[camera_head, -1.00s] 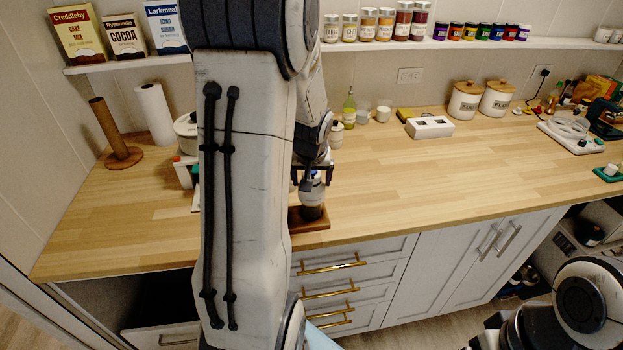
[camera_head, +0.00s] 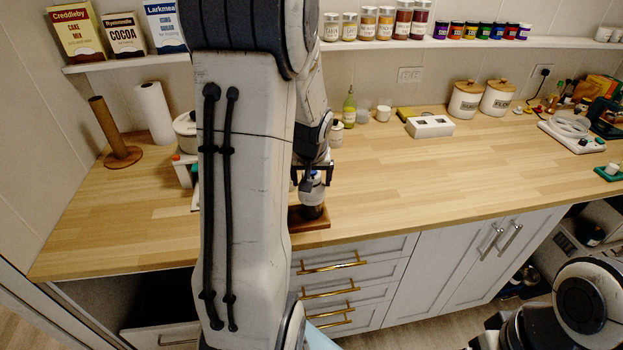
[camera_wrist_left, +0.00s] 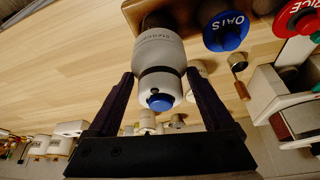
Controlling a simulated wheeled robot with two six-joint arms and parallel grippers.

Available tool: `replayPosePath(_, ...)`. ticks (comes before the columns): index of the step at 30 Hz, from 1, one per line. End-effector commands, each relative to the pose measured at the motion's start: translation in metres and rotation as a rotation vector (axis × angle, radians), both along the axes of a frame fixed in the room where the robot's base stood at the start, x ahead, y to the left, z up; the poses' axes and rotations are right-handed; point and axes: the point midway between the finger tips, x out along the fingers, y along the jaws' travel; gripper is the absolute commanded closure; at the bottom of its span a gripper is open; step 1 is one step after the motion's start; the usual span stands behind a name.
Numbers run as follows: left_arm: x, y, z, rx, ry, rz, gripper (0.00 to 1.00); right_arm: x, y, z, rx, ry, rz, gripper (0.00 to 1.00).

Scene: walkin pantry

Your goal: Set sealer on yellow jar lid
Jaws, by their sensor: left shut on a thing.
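The sealer, a white cylinder with a blue button, is between the fingers of my left gripper (camera_head: 313,180). It shows clearly in the left wrist view (camera_wrist_left: 160,58), where my left gripper (camera_wrist_left: 160,85) is shut on it. In the head view the sealer (camera_head: 312,194) is upright over a dark-filled jar (camera_head: 312,211) near the counter's front edge. No yellow lid shows; the sealer covers the jar's top, and I cannot tell whether they touch. A blue OATS lid (camera_wrist_left: 226,31) and a red RICE lid (camera_wrist_left: 295,17) show in the left wrist view. My right gripper is out of view.
The jar stands on a brown wooden board (camera_head: 318,224). My left arm hides part of the counter. A paper roll (camera_head: 154,112) and a wooden holder (camera_head: 117,135) stand at the left, canisters (camera_head: 465,101) at the back. The counter's middle right is clear.

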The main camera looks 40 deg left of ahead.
Motion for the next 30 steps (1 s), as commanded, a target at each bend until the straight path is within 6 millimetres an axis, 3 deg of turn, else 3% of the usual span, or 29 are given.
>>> replayPosePath(22, 0.0, 0.0, -0.012, 0.001, -0.001, 0.0, 0.85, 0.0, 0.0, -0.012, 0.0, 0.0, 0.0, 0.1)
replayPosePath(23, 0.0, 0.0, -0.012, 0.001, -0.001, 0.0, 0.11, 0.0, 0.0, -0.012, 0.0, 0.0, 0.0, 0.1)
replayPosePath(24, 0.0, 0.0, -0.011, 0.001, -0.001, 0.0, 0.0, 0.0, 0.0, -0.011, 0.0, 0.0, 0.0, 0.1)
replayPosePath(30, 0.0, 0.0, -0.012, -0.001, 0.001, 0.0, 0.0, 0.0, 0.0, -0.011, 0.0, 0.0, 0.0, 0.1)
